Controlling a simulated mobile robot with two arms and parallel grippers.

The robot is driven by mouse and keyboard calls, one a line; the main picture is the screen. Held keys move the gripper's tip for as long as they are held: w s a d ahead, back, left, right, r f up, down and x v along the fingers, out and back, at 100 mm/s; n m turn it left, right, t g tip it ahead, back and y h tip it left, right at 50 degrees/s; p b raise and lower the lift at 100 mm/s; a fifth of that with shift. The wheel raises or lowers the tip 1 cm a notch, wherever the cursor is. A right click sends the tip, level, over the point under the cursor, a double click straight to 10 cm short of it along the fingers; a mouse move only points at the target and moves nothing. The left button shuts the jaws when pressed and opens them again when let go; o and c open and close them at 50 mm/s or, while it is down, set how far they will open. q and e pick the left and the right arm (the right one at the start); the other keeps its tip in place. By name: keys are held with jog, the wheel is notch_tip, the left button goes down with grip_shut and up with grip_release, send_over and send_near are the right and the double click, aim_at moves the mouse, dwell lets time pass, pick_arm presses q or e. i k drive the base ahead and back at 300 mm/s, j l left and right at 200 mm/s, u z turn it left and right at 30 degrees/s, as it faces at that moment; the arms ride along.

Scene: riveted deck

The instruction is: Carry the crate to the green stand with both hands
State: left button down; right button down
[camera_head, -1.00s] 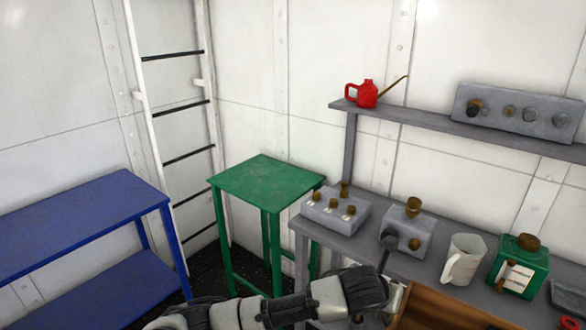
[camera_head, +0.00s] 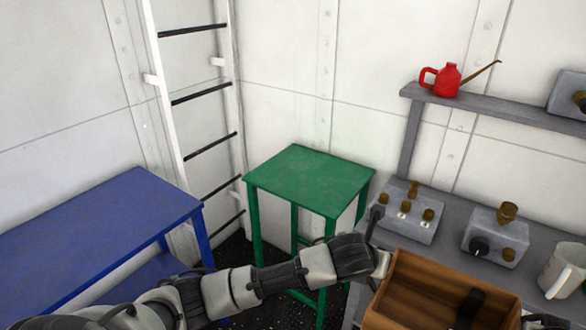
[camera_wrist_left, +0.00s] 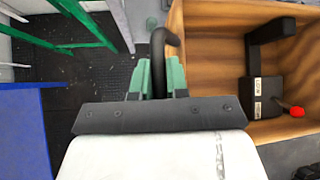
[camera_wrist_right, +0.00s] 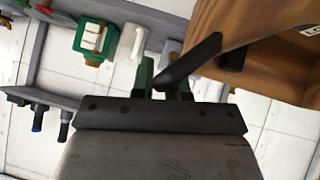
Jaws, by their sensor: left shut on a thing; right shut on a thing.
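The wooden crate (camera_head: 440,294) is at the lower right of the head view, with a dark object (camera_head: 470,302) inside. In the left wrist view the crate (camera_wrist_left: 215,30) holds a black device with a red knob (camera_wrist_left: 263,100). My left gripper (camera_wrist_left: 163,75) is shut on the crate's black handle at its left side. My right gripper (camera_wrist_right: 165,82) is shut on the other black handle, beside the crate wall (camera_wrist_right: 275,65); it is out of the head view. The green stand (camera_head: 312,180) is at the middle of the head view, beyond my left arm, its top bare.
A blue table (camera_head: 100,225) stands at the left, with a ladder (camera_head: 195,100) behind. A grey bench with control boxes (camera_head: 408,212) and a white jug (camera_head: 562,270) runs along the right, below a shelf holding a red oil can (camera_head: 447,80).

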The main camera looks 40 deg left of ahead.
aim_at(316, 176)
jog(key=j, duration=3.2)
jog(key=i+l, duration=0.15)
jog(key=i, duration=0.55)
jog(key=i+l, duration=0.15)
jog(key=i, duration=0.55)
